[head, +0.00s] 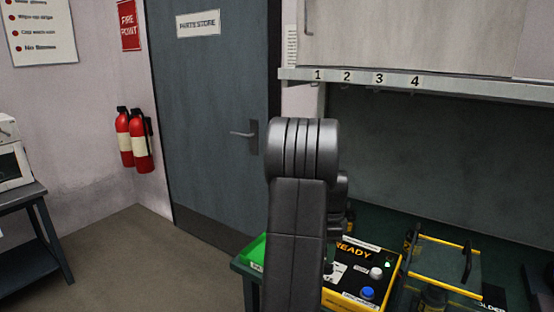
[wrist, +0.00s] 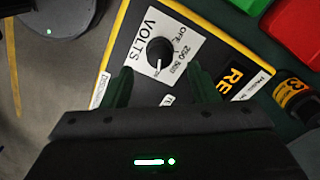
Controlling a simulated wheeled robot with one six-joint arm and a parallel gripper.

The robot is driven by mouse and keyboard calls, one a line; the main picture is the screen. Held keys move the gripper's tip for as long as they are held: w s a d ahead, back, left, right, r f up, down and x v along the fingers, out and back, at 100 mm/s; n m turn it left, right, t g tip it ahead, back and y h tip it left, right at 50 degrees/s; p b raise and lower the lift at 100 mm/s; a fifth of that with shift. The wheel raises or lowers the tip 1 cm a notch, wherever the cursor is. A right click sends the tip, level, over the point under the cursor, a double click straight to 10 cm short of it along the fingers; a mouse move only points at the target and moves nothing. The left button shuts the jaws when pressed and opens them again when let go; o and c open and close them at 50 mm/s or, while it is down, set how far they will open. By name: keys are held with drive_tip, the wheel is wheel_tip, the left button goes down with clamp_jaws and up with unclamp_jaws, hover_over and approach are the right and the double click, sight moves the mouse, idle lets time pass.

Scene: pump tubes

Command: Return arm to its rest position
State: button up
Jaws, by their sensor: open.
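My arm (head: 297,220) stands upright in the middle of the head view, bent at a dark rounded joint. It hides part of the bench. My gripper (wrist: 160,82) shows in the wrist view with its two dark green fingers apart and nothing between them. It points at a yellow-edged tester box (wrist: 115,45) with a white VOLTS panel and a black knob (wrist: 160,53). The knob lies just beyond the fingertips in the picture; I cannot tell the gap. In the head view the tester box (head: 385,283) shows READY, a blue button and a light knob. My gripper is hidden there.
A green tray (head: 256,250) sits at the bench's left end, partly behind my arm. A yellow-edged holder (head: 445,245) with dark handles stands right of the tester. A numbered shelf edge (head: 450,88) runs above. Open floor (head: 130,255) lies left, before a door (head: 215,130).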

wheel_tip(320, 180, down, 6)
drive_tip(key=shift+r, duration=0.1)
drive_tip(key=shift+r, duration=0.1)
idle(0.4)
